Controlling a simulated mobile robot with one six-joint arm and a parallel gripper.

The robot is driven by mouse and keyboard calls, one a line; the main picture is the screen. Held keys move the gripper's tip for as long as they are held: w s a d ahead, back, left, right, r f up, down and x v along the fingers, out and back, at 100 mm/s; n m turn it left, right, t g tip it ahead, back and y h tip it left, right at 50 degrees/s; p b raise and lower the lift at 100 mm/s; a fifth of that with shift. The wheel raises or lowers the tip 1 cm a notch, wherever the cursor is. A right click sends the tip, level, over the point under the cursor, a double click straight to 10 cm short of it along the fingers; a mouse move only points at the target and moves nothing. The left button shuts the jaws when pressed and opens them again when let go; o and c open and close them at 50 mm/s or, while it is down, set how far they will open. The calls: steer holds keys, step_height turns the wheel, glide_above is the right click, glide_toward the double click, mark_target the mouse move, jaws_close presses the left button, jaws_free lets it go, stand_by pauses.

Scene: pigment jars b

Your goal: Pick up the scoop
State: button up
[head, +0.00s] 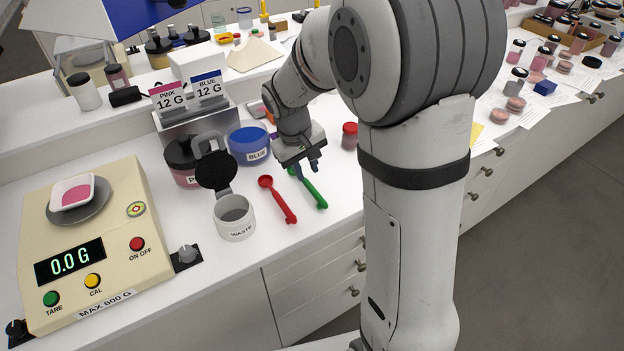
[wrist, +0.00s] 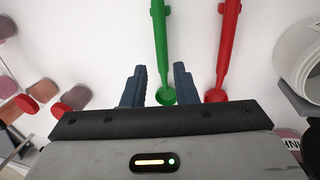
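A red scoop (head: 280,203) and a green scoop (head: 312,192) lie side by side on the white counter, right of the waste jar. My gripper (head: 307,170) points down over the bowl end of the green scoop. In the wrist view, my gripper (wrist: 160,68) is open. The green scoop (wrist: 161,50) runs between its two blue fingers, with its bowl close to the gripper body. I cannot tell how far the fingertips are above the counter. The red scoop (wrist: 226,50) lies outside the right finger, its bowl partly hidden by the gripper body.
The open waste jar (head: 235,222) stands left of the scoops. Behind it are the pink jar (head: 181,165) and blue jar (head: 249,147). A scale (head: 120,250) reading 0.0 G carries a tray (head: 92,191) of pink powder. A red-lidded jar (head: 349,136) stands right of my gripper.

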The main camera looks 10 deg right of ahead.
mark_target(312, 187)
steer(key=f, duration=0.3)
steer(key=d+f, duration=0.1)
steer(key=f, duration=0.2)
steer(key=shift+s+d+f+p, duration=0.1)
steer(key=shift+d+f+p, duration=0.1)
steer(key=shift+p, duration=0.2)
steer(key=shift+a, duration=0.1)
jaws_close()
